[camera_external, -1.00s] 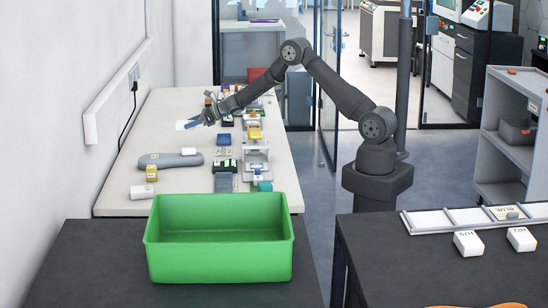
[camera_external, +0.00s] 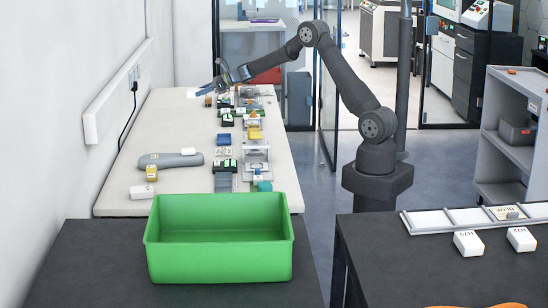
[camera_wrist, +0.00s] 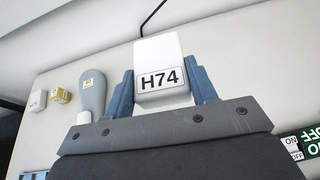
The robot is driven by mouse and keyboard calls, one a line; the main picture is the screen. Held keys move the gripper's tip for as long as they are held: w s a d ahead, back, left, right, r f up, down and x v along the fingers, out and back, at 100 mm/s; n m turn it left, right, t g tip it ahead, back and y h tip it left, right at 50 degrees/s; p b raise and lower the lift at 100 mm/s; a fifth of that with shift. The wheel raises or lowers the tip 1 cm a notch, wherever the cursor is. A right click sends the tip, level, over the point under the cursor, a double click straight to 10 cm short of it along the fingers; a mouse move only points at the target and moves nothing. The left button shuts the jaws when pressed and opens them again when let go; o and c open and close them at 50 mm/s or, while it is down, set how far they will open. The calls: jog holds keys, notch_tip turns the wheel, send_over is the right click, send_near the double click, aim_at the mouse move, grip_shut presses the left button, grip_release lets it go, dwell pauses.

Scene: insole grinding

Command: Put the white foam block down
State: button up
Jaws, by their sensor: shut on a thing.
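My gripper (camera_external: 205,90) is over the far end of the white table (camera_external: 125,195) in the external view. Its blue-grey fingers are shut on the white foam block (camera_wrist: 162,66), which carries an H74 label in the wrist view. A finger lies on each side of the block. In the external view the held block (camera_external: 193,94) is a small pale shape at the fingertips. Whether it touches the tabletop I cannot tell.
A green bin (camera_external: 218,262) stands in front. The table's left middle is clear.

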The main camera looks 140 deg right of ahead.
notch_tip(320, 180, up, 11)
jog(key=w+a+n+t+y, duration=0.2)
jog(key=w+a, duration=0.4)
jog(key=w, duration=0.7)
jog(key=w+a+n+t+y, duration=0.15)
jog(key=w+a, duration=0.35)
jog(key=w, duration=0.7)
jog(key=w+a+n+y, duration=0.45)
jog(key=w+a, duration=0.95)
jog(key=a, duration=0.4)
jog(key=w+a+n+y, duration=0.45)
jog(key=w+a, duration=0.95)
jog(key=a, duration=0.4)
jog(key=w+a+n+y, duration=0.1)
jog(key=w+a+y, duration=0.1)
jog(key=a, duration=0.7)
jog(key=w+a+n+y, duration=0.2)
jog(key=w+a, duration=0.1)
jog(key=a, duration=0.6)
jog(key=n+g+y, duration=0.6)
jog(key=n+g, duration=0.2)
send_over(407, 250)
jog(key=shift+t, duration=0.25)
jog(key=f, duration=1.2)
jog(key=shift+d, duration=0.2)
jog(key=shift+a+f, duration=0.2)
jog(key=shift+a, duration=0.05)
jog(key=shift+f, duration=1.95)
